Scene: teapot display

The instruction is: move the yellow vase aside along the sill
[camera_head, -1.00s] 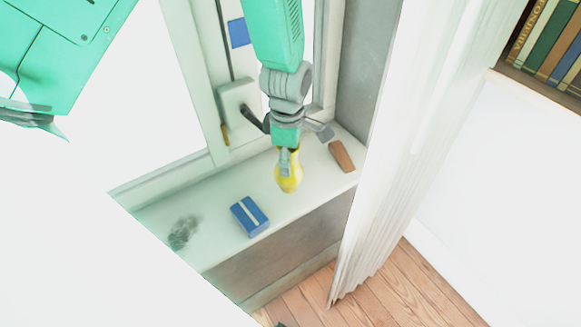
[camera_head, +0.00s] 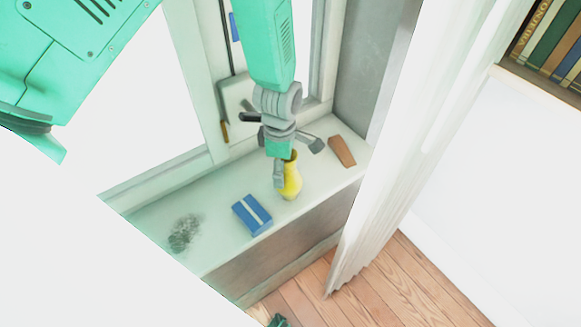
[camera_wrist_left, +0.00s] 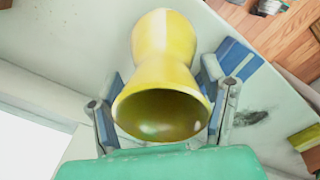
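The yellow vase (camera_head: 292,182) is on the white window sill (camera_head: 210,205), between a blue box and a brown block. My left gripper (camera_head: 280,172) reaches down from above at the vase, with a finger in front of its left side. In the left wrist view, the vase (camera_wrist_left: 165,60) fills the space between the two fingers (camera_wrist_left: 163,95), its wide mouth facing the camera. The finger pads appear to press its sides. My right gripper is not in view.
The blue box (camera_head: 252,214) with a pale stripe stands left of the vase. The brown block (camera_head: 342,151) lies to its right. A dark smudge (camera_head: 184,234) is at the sill's left end. The window (camera_head: 185,70) is behind, and a white curtain (camera_head: 375,180) hangs at the right.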

